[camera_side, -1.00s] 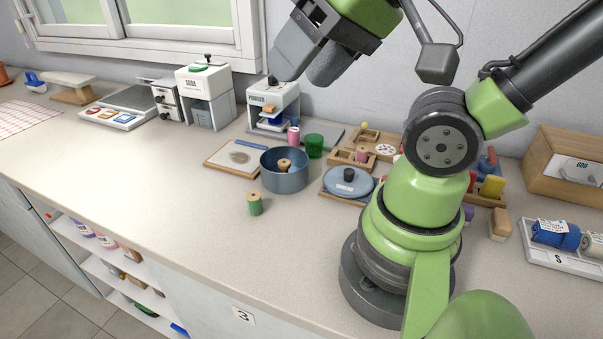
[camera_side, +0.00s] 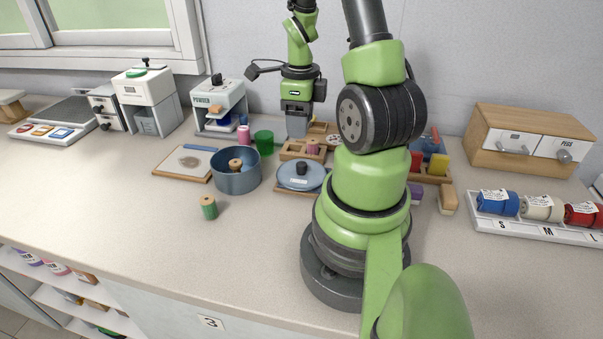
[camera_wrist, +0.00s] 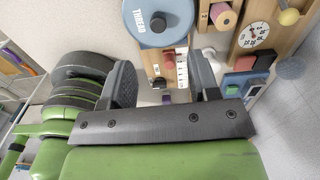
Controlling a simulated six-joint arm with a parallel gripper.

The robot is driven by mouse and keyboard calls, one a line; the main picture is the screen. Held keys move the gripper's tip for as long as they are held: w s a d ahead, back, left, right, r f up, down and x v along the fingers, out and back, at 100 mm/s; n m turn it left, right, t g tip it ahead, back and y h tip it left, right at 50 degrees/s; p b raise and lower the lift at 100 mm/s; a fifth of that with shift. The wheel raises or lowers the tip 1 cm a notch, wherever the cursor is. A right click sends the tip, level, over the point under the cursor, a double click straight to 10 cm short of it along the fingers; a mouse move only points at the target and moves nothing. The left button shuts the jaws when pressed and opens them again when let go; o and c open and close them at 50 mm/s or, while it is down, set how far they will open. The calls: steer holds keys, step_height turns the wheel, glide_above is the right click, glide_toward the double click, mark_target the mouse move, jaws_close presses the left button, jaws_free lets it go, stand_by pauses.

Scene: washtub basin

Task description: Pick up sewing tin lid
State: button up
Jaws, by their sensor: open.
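The sewing tin lid (camera_side: 318,183) is a round blue-grey disc with a dark knob, lying flat on a wooden board just right of the tin. In the wrist view the lid (camera_wrist: 143,36) shows at the top edge, lettered THREAD. The open blue-grey tin (camera_side: 236,184) stands beside it with a spool inside. My gripper (camera_side: 297,132) points down behind the lid, over the wooden trays. In the wrist view my gripper (camera_wrist: 163,84) has its two fingers wide apart with nothing held between them, and the lid lies beyond their tips.
A green spool (camera_side: 209,209) stands in front of the tin. A green cup (camera_side: 264,142) and a board (camera_side: 184,164) lie behind and left. A spool rack (camera_side: 540,229) and wooden drawer box (camera_side: 540,130) are at right. The front left counter is clear.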

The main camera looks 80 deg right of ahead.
mark_target(302, 164)
step_height(302, 164, down, 10)
steer(key=shift+s+a+f, duration=0.1)
steer(key=shift+s+a, duration=0.05)
stand_by(0.5)
steer(key=c, duration=1)
